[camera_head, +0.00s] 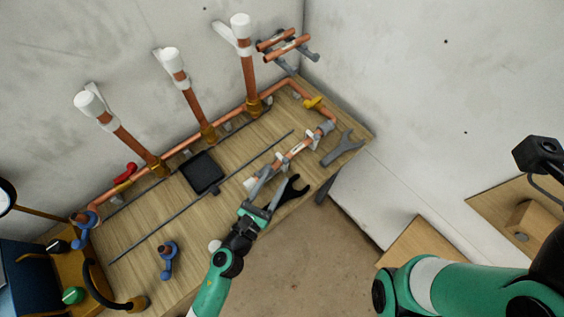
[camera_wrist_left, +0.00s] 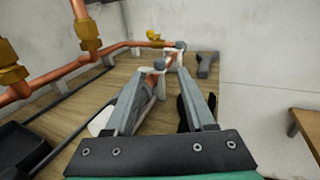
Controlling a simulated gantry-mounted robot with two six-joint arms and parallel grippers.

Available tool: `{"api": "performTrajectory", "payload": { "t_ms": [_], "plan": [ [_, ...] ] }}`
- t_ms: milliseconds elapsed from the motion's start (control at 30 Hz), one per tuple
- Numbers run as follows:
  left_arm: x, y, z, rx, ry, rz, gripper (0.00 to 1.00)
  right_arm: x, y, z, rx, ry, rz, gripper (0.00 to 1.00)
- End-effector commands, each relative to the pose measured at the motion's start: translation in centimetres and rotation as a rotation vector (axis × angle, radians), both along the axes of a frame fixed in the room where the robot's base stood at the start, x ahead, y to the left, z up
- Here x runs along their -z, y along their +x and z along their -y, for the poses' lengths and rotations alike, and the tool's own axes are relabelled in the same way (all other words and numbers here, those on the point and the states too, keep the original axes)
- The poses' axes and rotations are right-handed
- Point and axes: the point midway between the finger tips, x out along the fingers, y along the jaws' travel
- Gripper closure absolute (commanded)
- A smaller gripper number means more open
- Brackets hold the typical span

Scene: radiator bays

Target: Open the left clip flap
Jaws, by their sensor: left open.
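A short copper pipe (camera_head: 298,149) lies along the bench's right side, with white clip parts on it and a grey fitting at its far end. In the left wrist view a white clip (camera_wrist_left: 160,86) with copper in it shows between the finger tips. My left gripper (camera_head: 268,184) is open, with its fingers around the near end of this pipe assembly. I cannot tell whether a finger touches the clip or which part is its flap. Fingers and shadow partly hide the near end. My right gripper is out of view; only part of that arm shows.
Three upright copper pipes with white caps, the middle one (camera_head: 188,92) among them, stand along the wall. A grey wrench (camera_head: 342,148) and a black open-ended tool (camera_head: 291,192) lie near the gripper. A black tray (camera_head: 202,172) is mid-bench.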

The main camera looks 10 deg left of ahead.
Motion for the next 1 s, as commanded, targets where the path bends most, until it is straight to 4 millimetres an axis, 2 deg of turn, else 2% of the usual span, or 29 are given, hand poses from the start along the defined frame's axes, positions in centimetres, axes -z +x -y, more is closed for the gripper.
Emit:
{"api": "performTrajectory", "payload": {
  "t_ms": [200,300,433,667,933,967,1000],
  "plan": [
    [0.0,3.9,1.3,-0.001,-0.001,0.003,0.46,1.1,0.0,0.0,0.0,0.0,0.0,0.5],
    [0.1,5.1,1.7,-0.001,-0.002,0.003,0.46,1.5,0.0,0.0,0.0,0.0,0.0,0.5],
    [-0.1,5.9,2.0,-0.002,-0.002,0.002,0.46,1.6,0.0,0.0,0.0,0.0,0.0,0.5],
    [-0.1,5.9,2.0,-0.002,-0.002,0.002,0.47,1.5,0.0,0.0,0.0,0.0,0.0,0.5],
    [-0.1,5.9,2.0,-0.002,-0.002,0.002,0.96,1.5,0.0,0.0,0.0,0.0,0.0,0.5],
    [-0.1,5.9,2.0,-0.002,-0.002,0.002,1.0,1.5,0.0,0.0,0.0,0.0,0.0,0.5],
    [-0.1,5.9,2.0,-0.002,-0.002,0.002,1.0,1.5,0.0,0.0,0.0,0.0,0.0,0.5]
  ]
}}
